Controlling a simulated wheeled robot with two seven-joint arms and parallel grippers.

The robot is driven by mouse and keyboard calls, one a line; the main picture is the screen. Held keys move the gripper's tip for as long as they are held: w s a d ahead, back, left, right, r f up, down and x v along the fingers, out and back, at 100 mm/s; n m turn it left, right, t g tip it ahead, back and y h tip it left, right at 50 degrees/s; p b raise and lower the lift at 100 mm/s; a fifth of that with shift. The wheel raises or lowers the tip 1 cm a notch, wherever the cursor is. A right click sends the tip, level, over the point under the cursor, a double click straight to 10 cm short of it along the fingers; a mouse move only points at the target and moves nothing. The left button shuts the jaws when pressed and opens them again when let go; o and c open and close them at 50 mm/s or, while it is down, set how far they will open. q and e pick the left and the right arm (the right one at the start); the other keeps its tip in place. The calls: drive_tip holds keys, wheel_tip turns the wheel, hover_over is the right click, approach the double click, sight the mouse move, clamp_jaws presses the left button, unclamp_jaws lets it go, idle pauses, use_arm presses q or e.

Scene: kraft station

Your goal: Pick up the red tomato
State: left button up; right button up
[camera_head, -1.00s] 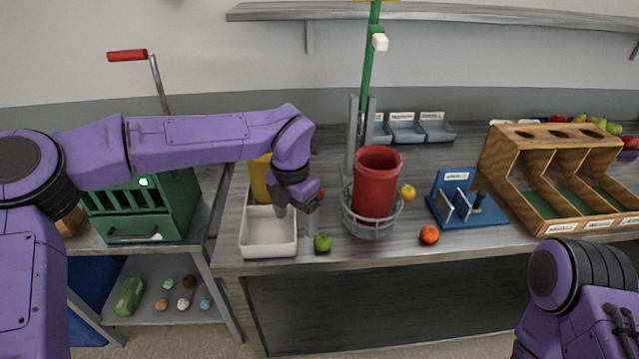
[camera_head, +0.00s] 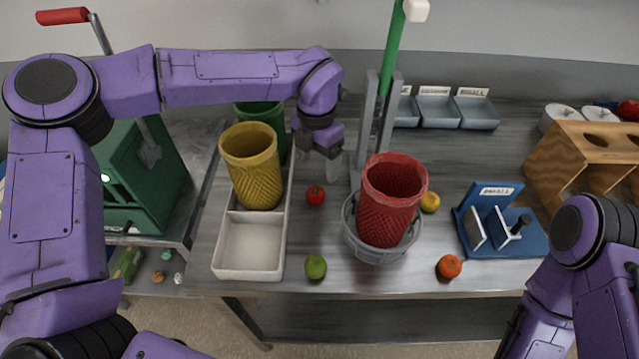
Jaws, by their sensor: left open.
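The red tomato (camera_head: 316,195) lies on the grey table, between the white tray and the metal ring holder. My left gripper (camera_head: 331,172) is open and empty, pointing down just behind and slightly right of the tomato, apart from it in the picture. Its height above the table is hard to tell. My right arm shows at the lower right, but its gripper is out of view.
A green lime (camera_head: 315,267) lies in front of the tomato. A red basket (camera_head: 391,200) stands in the metal holder (camera_head: 381,253) to the right. A yellow basket (camera_head: 252,166) stands in the white tray (camera_head: 250,246) to the left. An orange fruit (camera_head: 448,267) and a yellow one (camera_head: 430,202) lie further right.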

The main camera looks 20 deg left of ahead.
sight(316, 190)
use_arm(q)
drive_tip(key=f+p, duration=0.1)
drive_tip(key=f, duration=0.1)
drive_tip(key=f+p, duration=0.1)
drive_tip(key=f, duration=0.2)
drive_tip(key=s+f+p, duration=0.1)
drive_tip(key=f, duration=0.2)
drive_tip(key=shift+a, duration=0.1)
drive_tip(key=shift+f, duration=0.45)
drive_tip(key=c, duration=1.1)
